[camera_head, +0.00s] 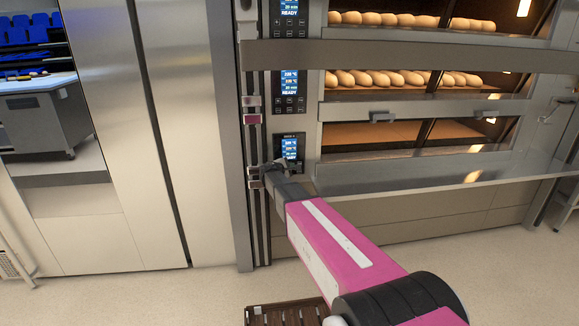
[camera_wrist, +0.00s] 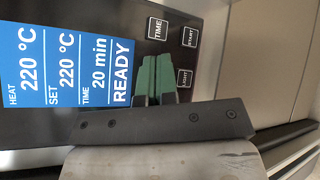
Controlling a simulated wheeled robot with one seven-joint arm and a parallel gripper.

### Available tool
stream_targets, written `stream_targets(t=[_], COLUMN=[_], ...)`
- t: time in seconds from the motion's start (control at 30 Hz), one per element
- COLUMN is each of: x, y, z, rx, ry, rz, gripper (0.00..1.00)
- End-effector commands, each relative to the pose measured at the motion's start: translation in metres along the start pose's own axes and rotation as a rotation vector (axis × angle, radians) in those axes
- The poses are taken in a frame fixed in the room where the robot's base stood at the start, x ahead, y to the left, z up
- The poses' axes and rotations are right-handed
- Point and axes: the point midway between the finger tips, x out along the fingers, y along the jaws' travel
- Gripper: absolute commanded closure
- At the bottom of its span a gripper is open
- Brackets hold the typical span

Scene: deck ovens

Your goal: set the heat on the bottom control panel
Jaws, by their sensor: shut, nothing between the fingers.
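The bottom control panel (camera_head: 290,143) is a dark panel with a blue screen, left of the lowest oven deck. My gripper (camera_head: 270,167) is at its lower part in the head view. In the wrist view the blue screen (camera_wrist: 66,60) reads HEAT 220 °C, SET 220 °C, TIME 20 min, READY. Buttons labelled TIME (camera_wrist: 157,29), START (camera_wrist: 190,37) and LIGHT (camera_wrist: 184,78) show beside it. My gripper's green fingertips (camera_wrist: 154,78) are shut, empty, and over the panel's button area. They hide part of it; I cannot tell whether they touch it. No HEAT button is visible.
The lowest deck (camera_head: 370,134) looks empty behind its glass; the upper decks hold several loaves (camera_head: 400,78). A metal ledge (camera_head: 420,172) juts out just right of my gripper. Tall steel doors (camera_head: 180,120) stand to the left. A slatted brown thing (camera_head: 285,314) lies low in front.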

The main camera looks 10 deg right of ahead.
Motion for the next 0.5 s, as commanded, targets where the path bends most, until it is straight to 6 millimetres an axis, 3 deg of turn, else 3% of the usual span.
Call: stream_targets(t=[0.5], x=[0.0042], y=[0.0030], z=[-0.0031], rx=[0.000], ry=[0.000], rz=[0.000], gripper=[1.00])
